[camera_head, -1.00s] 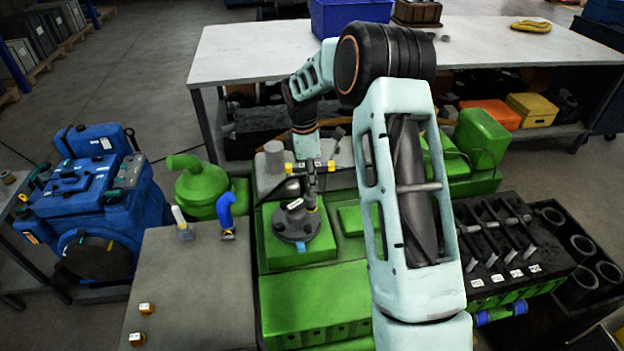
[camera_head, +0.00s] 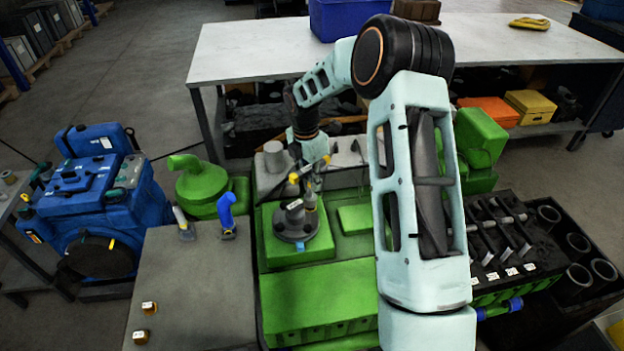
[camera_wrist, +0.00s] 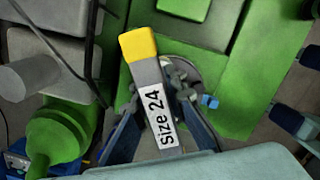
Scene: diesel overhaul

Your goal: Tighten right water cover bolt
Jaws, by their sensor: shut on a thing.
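My gripper (camera_head: 311,172) is above the engine's round dark water cover (camera_head: 291,227) in the head view. It is shut on a grey wrench (camera_wrist: 156,100) with a yellow end and a "Size 24" label, which lies slantwise across the wrist view. The wrench hides part of the fingers and of the cover (camera_wrist: 211,72).
The green engine (camera_head: 318,300) surrounds the cover. A grey bench (camera_head: 190,290) with small brass parts and two tools stands to the left. A blue engine (camera_head: 90,210) is farther left. A white table (camera_head: 250,50) stands behind, with a blue bin (camera_head: 335,18).

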